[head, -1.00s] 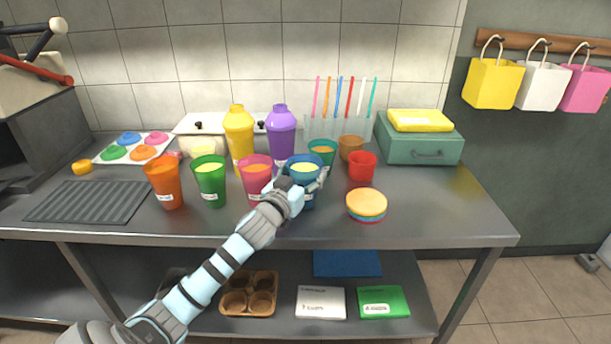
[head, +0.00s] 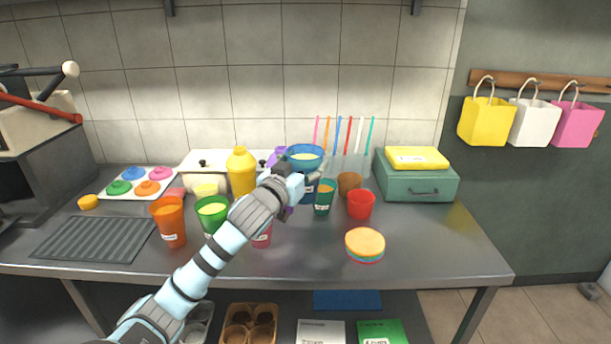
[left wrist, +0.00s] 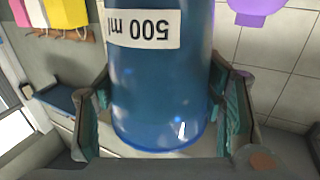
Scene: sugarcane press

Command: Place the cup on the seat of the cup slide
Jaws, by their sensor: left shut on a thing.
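The blue cup (head: 304,153) is upright and raised above the worktop, with pale yellow contents showing at its rim in the head view. My left gripper (head: 303,179) is shut on it. In the left wrist view, the cup (left wrist: 158,75) sits between the two fingers and its "500 ml" label appears upside down. The press (head: 38,125), with a red-handled lever, stands at the far left. I cannot make out a cup slide or its seat in these views. My right gripper is not in view.
An orange cup (head: 172,222) and a green cup (head: 211,212) stand left of my arm. A dark green cup (head: 324,199) and a red cup (head: 360,206) stand to the right. A ribbed grey tray (head: 92,240) lies at left.

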